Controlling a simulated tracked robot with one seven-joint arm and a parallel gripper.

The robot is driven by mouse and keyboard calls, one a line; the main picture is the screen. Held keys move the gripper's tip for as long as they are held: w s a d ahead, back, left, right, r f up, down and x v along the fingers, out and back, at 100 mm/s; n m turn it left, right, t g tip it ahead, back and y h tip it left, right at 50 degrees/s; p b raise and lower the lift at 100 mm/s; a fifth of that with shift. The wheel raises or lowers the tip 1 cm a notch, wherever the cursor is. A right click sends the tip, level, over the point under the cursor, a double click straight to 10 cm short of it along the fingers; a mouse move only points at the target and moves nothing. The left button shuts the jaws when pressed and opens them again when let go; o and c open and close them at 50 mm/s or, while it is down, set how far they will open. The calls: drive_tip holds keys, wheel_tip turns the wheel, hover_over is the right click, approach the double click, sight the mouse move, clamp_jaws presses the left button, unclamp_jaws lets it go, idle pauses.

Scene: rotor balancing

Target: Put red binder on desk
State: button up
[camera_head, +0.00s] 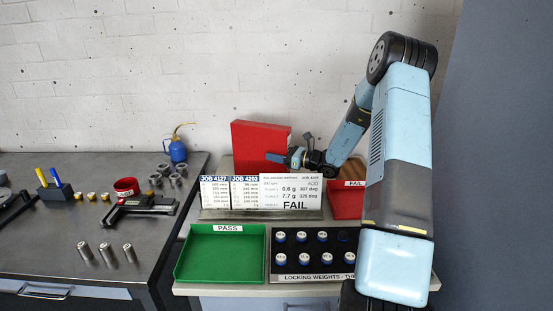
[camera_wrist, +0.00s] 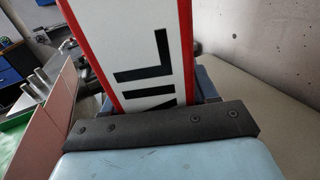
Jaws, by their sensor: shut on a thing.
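The red binder (camera_head: 260,143) stands upright at the back of the right bench, behind the paper cards; its lower part is hidden by them. My gripper (camera_head: 289,157) is at its right side, shut on the binder. In the wrist view the binder (camera_wrist: 130,45) fills the space between the fingers, showing a white label with red edges and large black letters, partly cut off. The dark grey desk (camera_head: 60,258) is on the left, with its middle front area partly bare.
A green PASS tray (camera_head: 220,226), a red FAIL tray (camera_head: 344,211) and a weights rack (camera_head: 312,263) occupy the right bench.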

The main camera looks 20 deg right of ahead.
drive_tip(key=shift+f, duration=0.75)
drive_tip(key=o, duration=1.5)
drive_tip(key=v, duration=1.2)
drive_tip(key=shift+s, duration=0.1)
